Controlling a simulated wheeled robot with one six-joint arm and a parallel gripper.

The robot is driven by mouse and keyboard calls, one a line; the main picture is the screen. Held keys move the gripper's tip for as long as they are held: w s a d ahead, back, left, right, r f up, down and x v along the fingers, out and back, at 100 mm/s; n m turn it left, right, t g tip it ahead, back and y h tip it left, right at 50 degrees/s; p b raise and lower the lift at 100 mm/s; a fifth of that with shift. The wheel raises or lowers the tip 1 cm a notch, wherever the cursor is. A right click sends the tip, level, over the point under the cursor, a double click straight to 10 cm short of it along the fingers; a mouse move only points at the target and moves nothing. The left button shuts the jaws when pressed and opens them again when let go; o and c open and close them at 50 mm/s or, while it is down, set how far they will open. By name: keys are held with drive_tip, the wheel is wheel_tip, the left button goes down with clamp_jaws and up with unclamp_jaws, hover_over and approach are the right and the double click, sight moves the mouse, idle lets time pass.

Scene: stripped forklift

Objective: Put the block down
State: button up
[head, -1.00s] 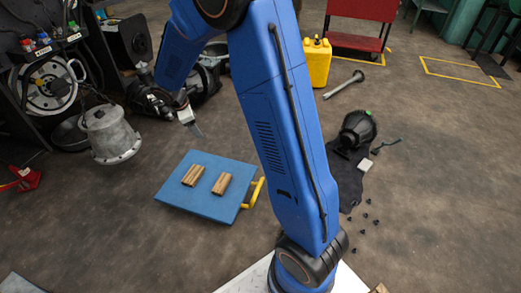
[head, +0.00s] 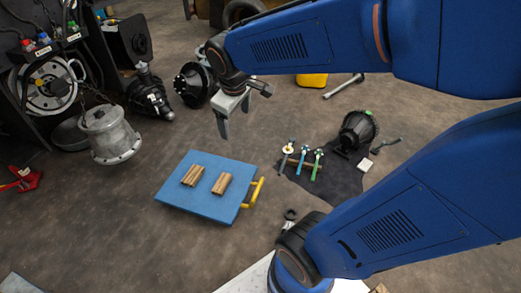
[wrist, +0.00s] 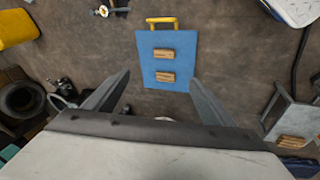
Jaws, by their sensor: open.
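Two wooden blocks lie apart on a blue board with a yellow handle (head: 208,205). The left block (head: 193,175) and the right block (head: 222,184) both rest flat on it. In the wrist view the board (wrist: 169,62) shows between my fingers, with one block (wrist: 164,53) nearer the handle and the other (wrist: 165,77) below it. My gripper (head: 233,125) is open and empty, raised above and beyond the board's far right side. In the wrist view its two fingers (wrist: 152,90) are spread wide with nothing between them.
A dark mat with several coloured tools (head: 312,170) lies right of the board, near a black housing (head: 357,130). A grey metal bell-shaped casing (head: 108,135) hangs on chains at the left. The floor in front of the board is clear.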

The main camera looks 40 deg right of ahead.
drive_tip(key=s+a+m+t+y, duration=0.1)
drive_tip(key=s+m, duration=0.4)
drive_tip(key=s, duration=1)
drive_tip(key=shift+a+y, duration=0.3)
drive_tip(key=shift+a, duration=0.05)
